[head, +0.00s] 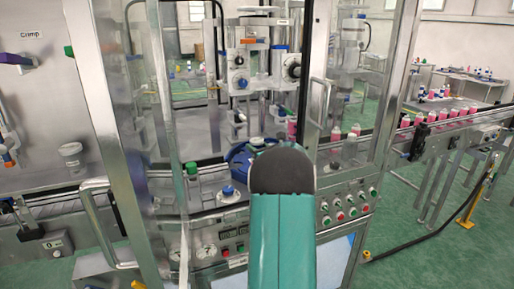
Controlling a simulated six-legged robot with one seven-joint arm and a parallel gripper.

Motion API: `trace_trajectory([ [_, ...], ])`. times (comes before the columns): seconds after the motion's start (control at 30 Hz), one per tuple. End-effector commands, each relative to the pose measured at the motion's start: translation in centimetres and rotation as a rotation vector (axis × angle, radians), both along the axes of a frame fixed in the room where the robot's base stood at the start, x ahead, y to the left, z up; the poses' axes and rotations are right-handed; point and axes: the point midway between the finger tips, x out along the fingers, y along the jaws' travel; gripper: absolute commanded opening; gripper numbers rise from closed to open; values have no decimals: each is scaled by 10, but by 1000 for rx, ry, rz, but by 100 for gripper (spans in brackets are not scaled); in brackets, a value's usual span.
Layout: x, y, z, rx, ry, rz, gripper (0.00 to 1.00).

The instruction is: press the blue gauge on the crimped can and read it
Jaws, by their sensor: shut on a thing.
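My teal arm link with a dark rounded end rises in the middle of the head view and covers what lies behind it. My gripper is hidden behind this arm, so its jaws do not show. A blue rounded part (236,158) shows just left of the dark end. It may be the blue gauge, but its dial cannot be read. A small white piece with a blue top (228,191) sits on the machine deck below it. I cannot make out the crimped can for certain.
The crimping machine (240,84) stands inside a metal-framed glass enclosure. Its door handle (106,222) is at the left. A control panel with several buttons (350,205) is at the lower right. A conveyor (440,135) with pink bottles runs right. Green floor is open at the far right.

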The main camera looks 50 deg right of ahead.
Motion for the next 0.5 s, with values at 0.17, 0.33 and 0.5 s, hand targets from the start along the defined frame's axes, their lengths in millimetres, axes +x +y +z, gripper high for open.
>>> trace_trajectory([
  [0.17,0,0,3,1,4,-1,10],
  [0.33,0,0,13,1,2,-1,10],
  [0.5,0,0,22,0,2,0,10],
])
